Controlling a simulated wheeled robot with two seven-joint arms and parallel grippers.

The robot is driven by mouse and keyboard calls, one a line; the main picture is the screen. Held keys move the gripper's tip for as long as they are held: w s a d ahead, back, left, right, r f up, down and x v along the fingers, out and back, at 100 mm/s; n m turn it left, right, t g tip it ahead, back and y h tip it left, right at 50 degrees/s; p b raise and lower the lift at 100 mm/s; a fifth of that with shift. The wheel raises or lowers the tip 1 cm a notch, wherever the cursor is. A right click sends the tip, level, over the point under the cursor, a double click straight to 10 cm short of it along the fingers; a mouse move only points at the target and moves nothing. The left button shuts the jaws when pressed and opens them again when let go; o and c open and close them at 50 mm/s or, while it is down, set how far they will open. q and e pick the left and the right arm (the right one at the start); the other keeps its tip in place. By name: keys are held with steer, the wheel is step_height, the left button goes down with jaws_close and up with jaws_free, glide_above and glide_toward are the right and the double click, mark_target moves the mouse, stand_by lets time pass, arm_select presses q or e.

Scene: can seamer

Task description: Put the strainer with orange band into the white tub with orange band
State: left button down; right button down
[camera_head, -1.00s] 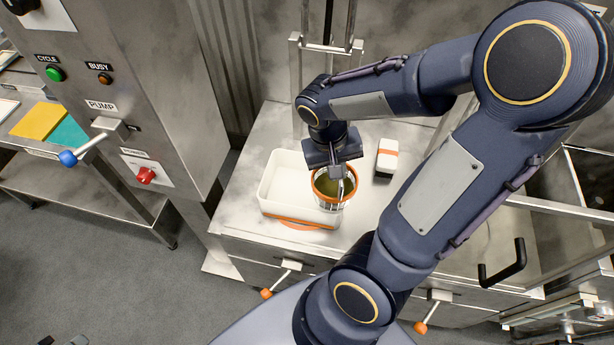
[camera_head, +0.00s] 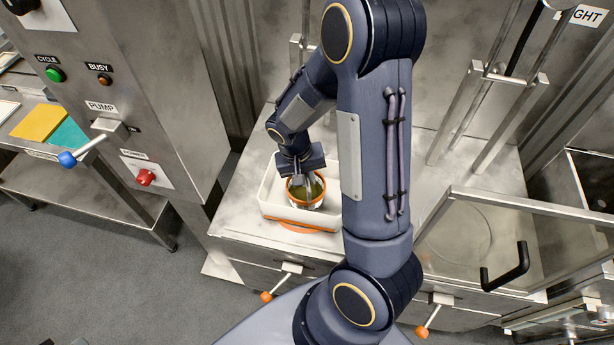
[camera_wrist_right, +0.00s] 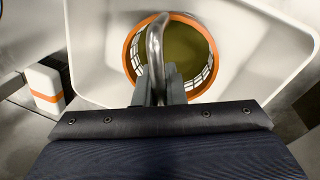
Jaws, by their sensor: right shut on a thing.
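The strainer with orange band (camera_head: 318,187) is a round basket with an orange rim and a metal handle. My right gripper (camera_head: 302,183) is shut on its handle; the wrist view shows the handle (camera_wrist_right: 155,50) between the fingers. The white tub with orange band (camera_head: 270,200) stands on the steel counter. The strainer is over or within the tub's opening; I cannot tell whether it touches the tub's floor. In the wrist view the tub's white walls (camera_wrist_right: 95,40) surround the strainer (camera_wrist_right: 205,45). My left gripper is not in view.
A white block with an orange band (camera_wrist_right: 45,88) stands beside the tub in the wrist view; my arm hides it in the head view. A control cabinet (camera_head: 150,110) rises at left. Steel uprights (camera_head: 295,60) stand behind the tub.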

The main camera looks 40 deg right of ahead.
steer(key=shift+f, duration=0.2)
steer(key=c, duration=1.5)
jaws_free()
steer(key=shift+r, duration=0.1)
step_height(320, 180, up, 11)
steer(key=w+a, duration=0.1)
steer(key=a, duration=0.1)
steer(key=s+a+r+n+t+y, duration=0.2)
steer(key=s+a+r+t+y, duration=0.1)
steer(key=s, duration=0.4)
steer(key=s+a+r+n+t+y, duration=0.2)
steer(key=s+a+r+t, duration=0.1)
steer(key=s+a+r, duration=0.3)
steer(key=shift+s+r+t+y+p, duration=0.3)
steer(key=shift+s+y+p, duration=0.15)
steer(key=shift+s, duration=0.3)
